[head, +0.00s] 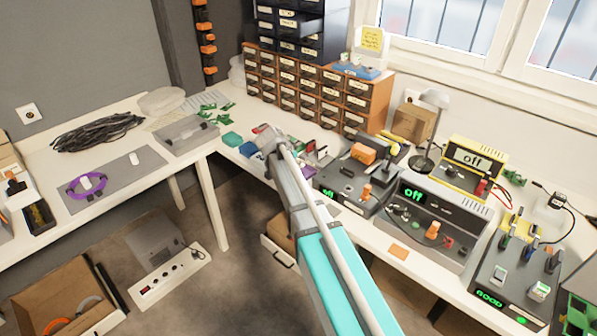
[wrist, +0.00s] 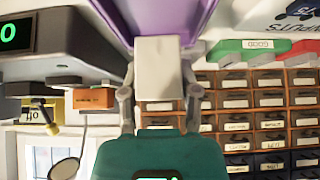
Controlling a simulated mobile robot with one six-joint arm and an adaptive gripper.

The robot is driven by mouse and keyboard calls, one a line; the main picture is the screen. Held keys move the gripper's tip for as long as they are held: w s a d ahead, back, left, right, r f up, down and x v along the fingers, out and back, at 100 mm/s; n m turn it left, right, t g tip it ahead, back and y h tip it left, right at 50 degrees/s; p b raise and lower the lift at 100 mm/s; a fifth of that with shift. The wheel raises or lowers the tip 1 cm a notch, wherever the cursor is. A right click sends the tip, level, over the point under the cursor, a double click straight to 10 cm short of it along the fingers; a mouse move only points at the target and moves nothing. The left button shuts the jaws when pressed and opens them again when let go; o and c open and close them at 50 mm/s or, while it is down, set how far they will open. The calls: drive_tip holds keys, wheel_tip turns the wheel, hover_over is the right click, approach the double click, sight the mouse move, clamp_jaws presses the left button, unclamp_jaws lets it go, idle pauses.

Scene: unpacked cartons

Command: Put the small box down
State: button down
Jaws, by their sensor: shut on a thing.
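The small box (wrist: 160,85) is a pale, plain block in the middle of the wrist view. My gripper (wrist: 160,68) is shut on it, with one grey finger on each side. A purple surface (wrist: 150,18) lies just beyond the box; I cannot tell whether the box touches it. In the head view my arm reaches out over the workbench (head: 398,272) toward the drawer cabinet. The gripper end is small there and mostly hidden by the arm, and the box cannot be made out.
A drawer cabinet (head: 300,90) stands at the back. A teal container (head: 232,140) sits near the arm's end. The left table has cables (head: 95,132) and a grey mat (head: 112,180) with free room.

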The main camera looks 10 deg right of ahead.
drive_tip(key=shift+f, duration=0.1)
drive_tip(key=shift+b+x, duration=0.9)
drive_tip(key=shift+a+f+b, duration=0.1)
drive_tip(key=shift+f+b, duration=1.05)
drive_tip(key=shift+f, duration=0.1)
drive_tip(key=c, duration=0.6)
unclamp_jaws()
drive_tip(key=shift+f, duration=0.1)
drive_tip(key=shift+r, duration=0.2)
drive_tip(key=shift+p+v, duration=1.05)
drive_tip(key=shift+v, duration=0.15)
drive_tip(key=p+v, duration=0.7)
drive_tip(key=v, duration=0.2)
drive_tip(key=shift+s+a+r, duration=0.15)
drive_tip(key=shift+s+a, duration=0.05)
drive_tip(key=shift+s, duration=0.05)
